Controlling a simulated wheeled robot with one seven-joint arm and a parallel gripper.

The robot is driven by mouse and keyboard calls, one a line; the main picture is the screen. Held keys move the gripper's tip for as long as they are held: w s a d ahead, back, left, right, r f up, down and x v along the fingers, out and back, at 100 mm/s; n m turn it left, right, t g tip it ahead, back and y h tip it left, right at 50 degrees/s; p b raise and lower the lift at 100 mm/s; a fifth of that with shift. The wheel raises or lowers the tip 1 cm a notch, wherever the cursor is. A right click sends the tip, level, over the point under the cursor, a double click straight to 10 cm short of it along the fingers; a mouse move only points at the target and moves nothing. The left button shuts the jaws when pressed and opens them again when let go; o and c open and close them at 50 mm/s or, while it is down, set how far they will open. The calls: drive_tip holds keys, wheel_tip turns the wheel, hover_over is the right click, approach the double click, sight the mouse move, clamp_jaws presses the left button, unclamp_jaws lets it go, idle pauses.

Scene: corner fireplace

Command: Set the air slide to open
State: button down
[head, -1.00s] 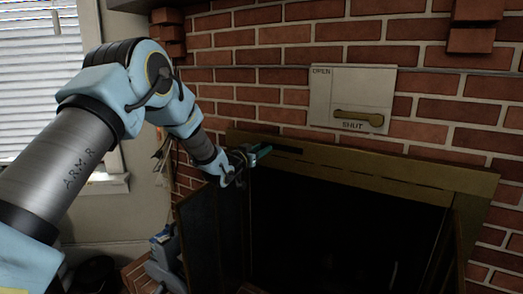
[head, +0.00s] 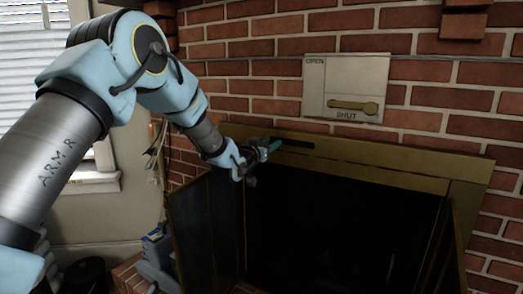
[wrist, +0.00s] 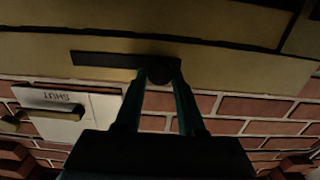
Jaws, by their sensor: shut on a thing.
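The air slide shows as a dark knob (wrist: 160,75) at one end of a dark strip (wrist: 105,59) in the brass-coloured fireplace surround; the strip also shows in the head view (head: 298,144). I cannot tell whether the strip is an opening or a sliding plate. My gripper (head: 273,147) is at the strip's left end in the head view. In the wrist view its two green fingers (wrist: 157,82) are shut on the knob, one on each side. No open or shut marking is visible on the surround beside the strip.
A pale plate (head: 345,70) marked OPEN and SHUT, with a brass lever (head: 352,106) lying level by SHUT, is on the brick wall above the surround. Dark fireplace doors (head: 205,225) stand open below. A window (head: 40,60) is at the left.

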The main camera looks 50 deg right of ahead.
drive_tip(key=shift+s+d, duration=0.1)
drive_tip(key=shift+s, duration=0.15)
drive_tip(key=c, duration=0.5)
unclamp_jaws()
drive_tip(key=b+v, duration=0.2)
drive_tip(key=v, duration=0.8)
drive_tip(key=shift+a, duration=0.4)
